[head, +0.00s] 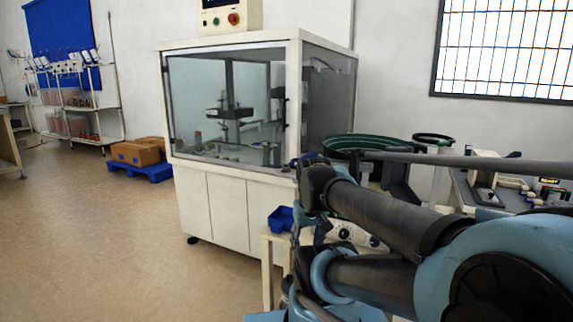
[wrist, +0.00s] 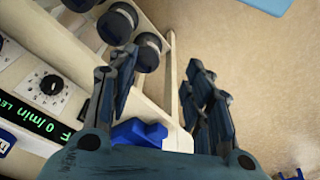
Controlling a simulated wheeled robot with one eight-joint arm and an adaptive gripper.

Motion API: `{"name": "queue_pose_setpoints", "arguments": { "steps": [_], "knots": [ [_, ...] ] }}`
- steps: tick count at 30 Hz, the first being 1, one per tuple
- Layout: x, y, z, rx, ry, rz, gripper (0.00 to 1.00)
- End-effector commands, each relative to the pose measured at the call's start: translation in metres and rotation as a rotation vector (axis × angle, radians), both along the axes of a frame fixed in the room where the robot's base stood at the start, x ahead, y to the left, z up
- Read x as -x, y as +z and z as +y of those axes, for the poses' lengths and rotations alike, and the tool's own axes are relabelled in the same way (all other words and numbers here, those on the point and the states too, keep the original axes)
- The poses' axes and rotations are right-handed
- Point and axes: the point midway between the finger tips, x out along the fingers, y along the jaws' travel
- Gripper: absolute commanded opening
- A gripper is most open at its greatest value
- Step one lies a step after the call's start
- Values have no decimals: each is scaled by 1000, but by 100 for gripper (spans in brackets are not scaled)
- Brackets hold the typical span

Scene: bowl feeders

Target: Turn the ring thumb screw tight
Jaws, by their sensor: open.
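Beyond the fingertips is pale bench edge and floor. Dark round knobs with metal collars (wrist: 148,50) stand at the upper left of the fingers, apart from them. I cannot make out a ring thumb screw for certain in either view. In the head view my arm hides the gripper's fingers.
A control panel with a dial (wrist: 49,86) and green display (wrist: 42,118) lies left of my gripper. A blue bin (head: 281,218) stands near a glazed machine cabinet (head: 225,205). A green bowl feeder (head: 365,142) is behind my arm.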

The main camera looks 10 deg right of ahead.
Motion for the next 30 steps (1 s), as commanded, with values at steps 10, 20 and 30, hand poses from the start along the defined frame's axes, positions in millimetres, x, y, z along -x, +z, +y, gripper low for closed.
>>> {"name": "queue_pose_setpoints", "arguments": {
  "steps": [10, 20, 30],
  "knots": [
    [-78, 111, 0, 39, 230, 47, 46],
    [-173, 210, 1, 70, 490, 99, 46],
    [-276, 286, 0, 87, 756, 149, 46]
  ]
}}
